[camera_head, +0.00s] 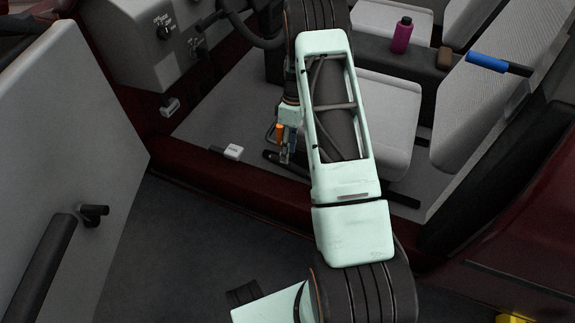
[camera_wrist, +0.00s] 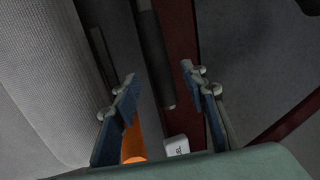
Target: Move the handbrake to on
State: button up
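The handbrake is a dark, round-ended lever low beside the seat. Its end (camera_head: 272,156) shows just left of my gripper in the head view; my arm hides part of it. In the wrist view the lever (camera_wrist: 153,55) runs down from the top edge and ends between the two fingers in the picture. My gripper (camera_wrist: 159,77) is open, with blue-padded fingers apart on either side of the lever's line. I see no finger touching it. In the head view my gripper (camera_head: 287,157) points down near the lever's end.
A small white FUEL lever (camera_head: 233,151) sits left of the handbrake; it also shows in the wrist view (camera_wrist: 177,145). The grey seat (camera_head: 390,120) is on the right, the dark red door sill (camera_head: 235,193) in front. An open door panel (camera_head: 60,130) stands left.

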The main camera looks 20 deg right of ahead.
jog(key=b+x, duration=0.1)
jog(key=x, duration=0.5)
jog(key=shift+c, duration=0.4)
grip_shut()
